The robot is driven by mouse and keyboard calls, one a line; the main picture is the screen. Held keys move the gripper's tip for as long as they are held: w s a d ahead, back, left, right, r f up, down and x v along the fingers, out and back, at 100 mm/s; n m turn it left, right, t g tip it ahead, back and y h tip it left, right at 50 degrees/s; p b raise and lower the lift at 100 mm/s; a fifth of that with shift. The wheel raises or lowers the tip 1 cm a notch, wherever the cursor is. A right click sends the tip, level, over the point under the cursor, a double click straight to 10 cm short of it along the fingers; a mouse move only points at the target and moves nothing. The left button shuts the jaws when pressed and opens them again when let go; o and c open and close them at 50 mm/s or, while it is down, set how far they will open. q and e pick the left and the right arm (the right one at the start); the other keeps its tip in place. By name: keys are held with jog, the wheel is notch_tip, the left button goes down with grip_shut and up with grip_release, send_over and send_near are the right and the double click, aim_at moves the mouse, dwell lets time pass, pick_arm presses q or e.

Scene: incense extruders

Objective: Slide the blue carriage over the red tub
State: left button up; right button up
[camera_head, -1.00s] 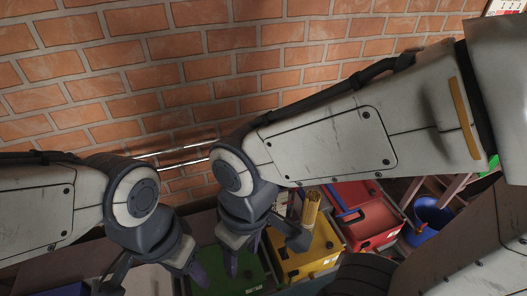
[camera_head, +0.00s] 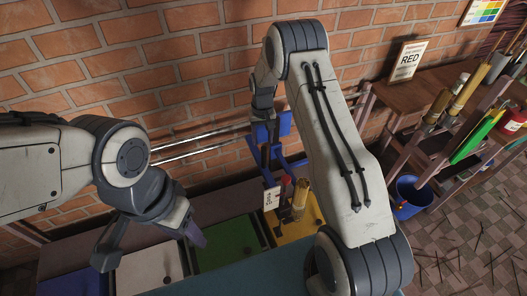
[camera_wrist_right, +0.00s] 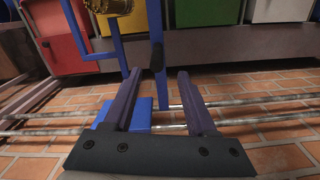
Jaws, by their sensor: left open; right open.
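The blue carriage (camera_head: 284,124) sits on two metal rails along the brick wall, with its blue arms reaching down near the yellow tub (camera_head: 309,223). In the right wrist view, a blue upright of the carriage (camera_wrist_right: 157,20) with a dark grip stands between the fingers of my right gripper (camera_wrist_right: 159,75). That gripper is open, its fingers apart on either side of the upright. The red tub (camera_wrist_right: 52,35) is at the upper left of the right wrist view; my right arm hides it in the head view. My left gripper (camera_head: 150,243) is open and empty in front of the tubs.
A green tub (camera_head: 238,238), a white tub (camera_head: 140,272) and a blue tub (camera_head: 75,283) continue the row leftward. A framed "RED" sign (camera_head: 409,62) stands on a shelf at right. A blue bucket (camera_head: 412,194) is on the floor. A brass extruder (camera_head: 299,198) is by the yellow tub.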

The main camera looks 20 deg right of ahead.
aim_at(264, 157)
jog(key=shift+d+f, duration=0.3)
jog(key=shift+f, duration=0.1)
notch_tip(264, 157, down, 10)
jog(key=shift+f+p, duration=0.1)
jog(key=shift+p, duration=0.9)
grip_shut()
dwell(0.5)
